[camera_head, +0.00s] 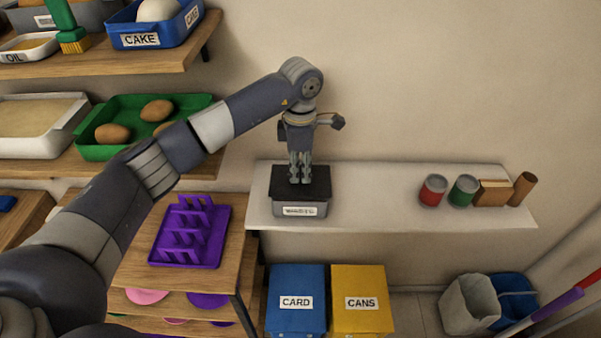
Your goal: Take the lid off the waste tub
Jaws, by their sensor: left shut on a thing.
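The waste tub (300,209) is a small grey box with a white label, standing at the left end of a white shelf. Its label is too small to read for sure. A black lid (313,189) sits on top of the tub, and I see no clear gap between them. My left gripper (299,180) points straight down over the lid's middle, its fingers closed at the lid's top. The part it grips, likely a lid handle, is hidden between the fingers. My right gripper is not in view.
A red can (433,190), a green can (463,191), a brown box (493,193) and a cardboard tube (522,188) stand at the shelf's right. The shelf's middle (375,195) is clear. Blue CARD (296,320) and yellow CANS (361,320) bins stand below. A purple rack (190,232) is at left.

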